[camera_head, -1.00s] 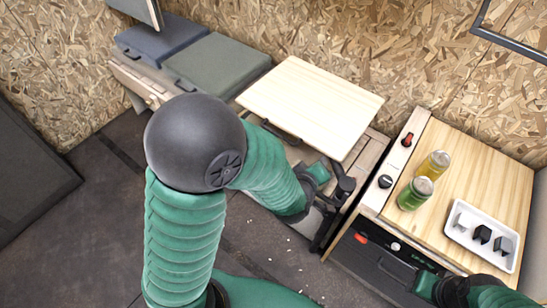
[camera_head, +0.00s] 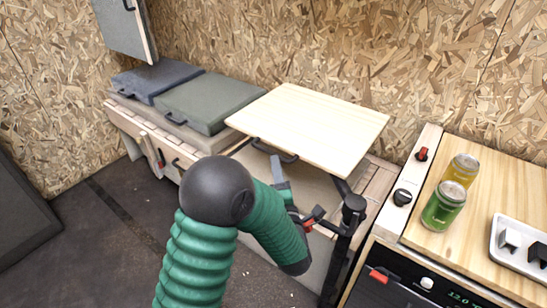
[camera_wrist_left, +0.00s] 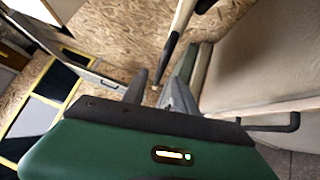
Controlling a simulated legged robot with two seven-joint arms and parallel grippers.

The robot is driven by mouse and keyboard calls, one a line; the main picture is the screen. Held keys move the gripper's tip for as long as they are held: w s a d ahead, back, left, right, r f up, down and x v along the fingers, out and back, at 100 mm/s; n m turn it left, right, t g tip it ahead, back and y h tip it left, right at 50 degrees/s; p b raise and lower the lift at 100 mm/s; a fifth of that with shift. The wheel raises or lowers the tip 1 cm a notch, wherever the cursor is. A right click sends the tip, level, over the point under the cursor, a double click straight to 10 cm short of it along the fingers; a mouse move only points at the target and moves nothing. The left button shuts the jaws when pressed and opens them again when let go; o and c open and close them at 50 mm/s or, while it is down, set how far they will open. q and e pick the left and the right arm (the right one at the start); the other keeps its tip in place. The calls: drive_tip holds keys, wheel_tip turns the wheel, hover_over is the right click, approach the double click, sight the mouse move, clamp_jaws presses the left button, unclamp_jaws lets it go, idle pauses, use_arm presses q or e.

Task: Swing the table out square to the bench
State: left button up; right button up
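The table (camera_head: 310,125) is a pale wooden top on a black swing arm and post (camera_head: 353,210). It lies level over the right end of the bench (camera_head: 135,122), its long edges running roughly along the bench. A dark handle (camera_head: 275,152) hangs at its front edge. A red lever (camera_head: 314,216) sits by the post. My left gripper (camera_head: 281,172) is below the front edge, close to the handle and lever; I cannot tell whether it touches either. The left wrist view shows its two fingers (camera_wrist_left: 160,88) apart, with nothing clearly held. My right gripper is out of view.
Grey cushions (camera_head: 205,102) lie on the bench left of the table. The wall is close behind. Dark floor lies clear at front left.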

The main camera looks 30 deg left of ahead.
sight(271, 154)
use_arm(q)
drive_tip(key=x, duration=0.4)
drive_tip(key=b+x, duration=0.1)
drive_tip(key=x, duration=0.1)
drive_tip(key=shift+s+a+f, duration=0.3)
drive_tip(key=shift+a, duration=0.05)
drive_tip(key=shift+w+a+r, duration=0.15)
drive_tip(key=shift+w+r, duration=0.05)
drive_tip(key=shift+w, duration=0.15)
clamp_jaws()
drive_tip(key=shift+f, duration=0.15)
idle(0.4)
